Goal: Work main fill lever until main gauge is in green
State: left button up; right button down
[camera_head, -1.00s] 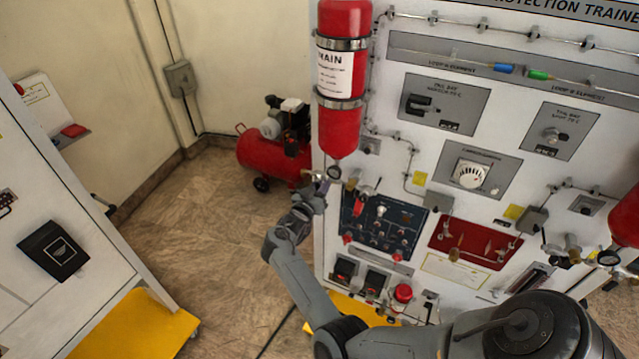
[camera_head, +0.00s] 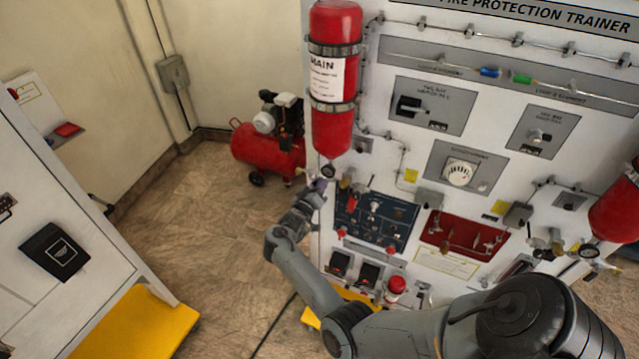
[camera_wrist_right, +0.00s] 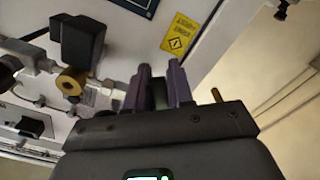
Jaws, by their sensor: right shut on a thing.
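The red main cylinder (camera_head: 333,80) is strapped upright at the left edge of the trainer panel. The small main gauge (camera_head: 328,171) sits just below it; its needle and green zone are too small to read. My right gripper (camera_head: 318,187) is just below and left of the gauge, at the panel's left edge. Its two fingers (camera_wrist_right: 160,88) show in the right wrist view, shut on the main fill lever, which is mostly hidden between and behind them. My left gripper is not in view.
A brass fitting (camera_wrist_right: 72,82) and a black block (camera_wrist_right: 77,40) lie left of the fingers in the wrist view. A red compressor (camera_head: 268,145) stands on the floor behind. A second cabinet (camera_head: 60,240) is at the left, with open floor between.

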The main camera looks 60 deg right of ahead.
jog(key=c, duration=1.1)
grip_release()
jog(key=shift+s+a+b, duration=0.15)
jog(key=shift+a+b, duration=0.3)
jog(key=shift+a, duration=1.35)
jog(key=shift+s+a+b, duration=0.2)
jog(key=shift+a+b, duration=0.2)
jog(key=shift+a, duration=1.35)
jog(key=shift+s+a+b, duration=0.15)
jog(key=shift+a+b, duration=0.3)
jog(key=shift+a, duration=1.35)
